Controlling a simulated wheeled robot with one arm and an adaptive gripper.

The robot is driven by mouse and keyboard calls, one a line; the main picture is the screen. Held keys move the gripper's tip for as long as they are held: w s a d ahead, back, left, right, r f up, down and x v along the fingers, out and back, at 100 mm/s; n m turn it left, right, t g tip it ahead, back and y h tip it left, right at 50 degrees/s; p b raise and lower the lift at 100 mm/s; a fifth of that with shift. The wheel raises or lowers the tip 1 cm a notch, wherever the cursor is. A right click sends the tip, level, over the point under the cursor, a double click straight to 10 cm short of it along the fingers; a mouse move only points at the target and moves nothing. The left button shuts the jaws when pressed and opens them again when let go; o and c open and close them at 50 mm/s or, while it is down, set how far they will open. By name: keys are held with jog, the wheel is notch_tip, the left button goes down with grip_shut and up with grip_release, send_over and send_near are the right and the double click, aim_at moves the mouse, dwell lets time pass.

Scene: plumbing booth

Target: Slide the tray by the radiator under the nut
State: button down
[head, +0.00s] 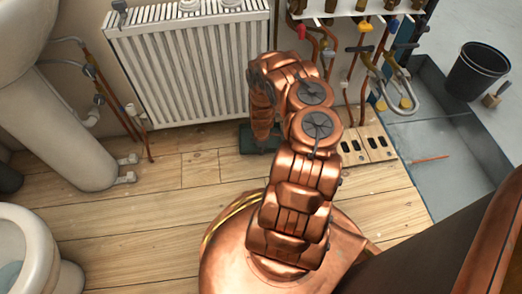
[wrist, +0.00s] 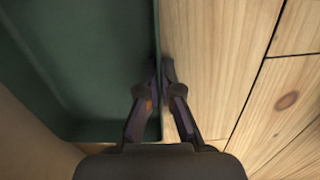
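The dark green tray (head: 246,140) lies on the wood floor below the right end of the radiator (head: 190,75). My arm hides much of it in the head view. In the wrist view the tray (wrist: 85,60) fills the left side. My gripper (wrist: 162,72) points down at its right wall, one finger inside and one outside, with the fingertips close together on the wall. In the head view my arm hides the gripper. Pipe fittings with a valve (head: 131,109) are at the radiator's lower left; I cannot tell for sure which part is the nut.
A copper pipe (head: 149,145) meets the floor left of the tray. A basin pedestal (head: 70,125) and a toilet (head: 30,250) stand further left. The floor (head: 190,172) before the radiator is clear. A slotted wooden board (head: 368,147) and manifold pipes are on the right.

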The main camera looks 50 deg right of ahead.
jog(key=c, duration=1.8)
grip_release()
jog(key=shift+c, duration=0.2)
jog(key=o, duration=0.6)
notch_tip(320, 180, up, 12)
